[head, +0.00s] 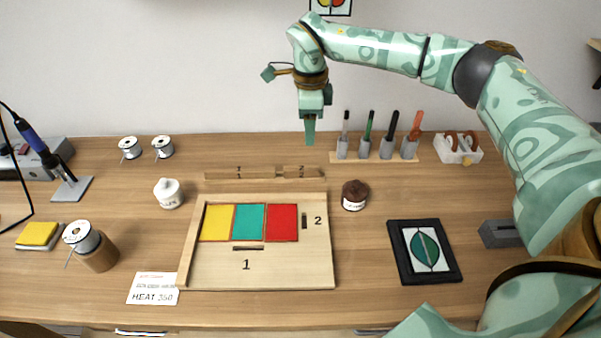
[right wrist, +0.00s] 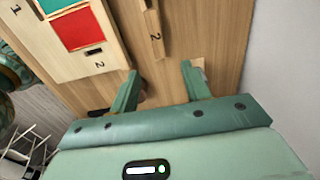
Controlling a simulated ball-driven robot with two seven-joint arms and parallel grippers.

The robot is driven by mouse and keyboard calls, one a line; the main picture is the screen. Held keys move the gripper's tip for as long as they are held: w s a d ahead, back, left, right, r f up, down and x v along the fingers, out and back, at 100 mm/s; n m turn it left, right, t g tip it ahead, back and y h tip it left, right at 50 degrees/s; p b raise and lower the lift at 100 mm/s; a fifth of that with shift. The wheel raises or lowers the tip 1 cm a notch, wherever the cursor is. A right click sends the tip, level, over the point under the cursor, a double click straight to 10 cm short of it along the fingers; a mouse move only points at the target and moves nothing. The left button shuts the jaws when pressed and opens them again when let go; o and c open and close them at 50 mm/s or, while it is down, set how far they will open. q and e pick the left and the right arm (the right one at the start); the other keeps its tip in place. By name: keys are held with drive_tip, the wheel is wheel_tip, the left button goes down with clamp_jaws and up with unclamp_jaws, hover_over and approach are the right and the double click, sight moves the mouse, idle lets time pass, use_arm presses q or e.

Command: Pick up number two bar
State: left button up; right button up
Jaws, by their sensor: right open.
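The number two bar (head: 303,171) is a short wooden strip marked 2. It lies behind the wooden board (head: 310,270), at the right end of the longer number one bar (head: 230,173). In the right wrist view the number two bar (right wrist: 155,32) lies beyond the fingertips, toward the top of the picture. My right gripper (head: 309,138) points down above and behind the bar, apart from it. Its two fingers are spread with no bar between them in the right wrist view (right wrist: 158,78). My left gripper is not in view.
The board holds yellow, teal and red panels. A brown jar (head: 355,195) stands right of the bars, a white jar (head: 168,193) to the left. A rack of tools (head: 375,158) stands at the back right. Bare table lies behind the bars.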

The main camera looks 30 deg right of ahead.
drive_tip(key=b, duration=0.2)
hover_over(308, 168)
drive_tip(key=f, duration=0.6)
drive_tip(key=shift+w+d+f, duration=0.1)
drive_tip(key=shift+w+f, duration=0.1)
drive_tip(key=shift+f, duration=0.1)
wheel_tip(308, 168, down, 6)
drive_tip(key=shift+s+r+b, duration=0.15)
drive_tip(key=shift+r+b, duration=0.1)
drive_tip(key=shift+b, duration=0.65)
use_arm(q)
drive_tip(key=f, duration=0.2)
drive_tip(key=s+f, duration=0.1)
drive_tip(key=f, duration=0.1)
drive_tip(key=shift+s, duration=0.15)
use_arm(e)
drive_tip(key=shift+r, duration=0.15)
clamp_jaws()
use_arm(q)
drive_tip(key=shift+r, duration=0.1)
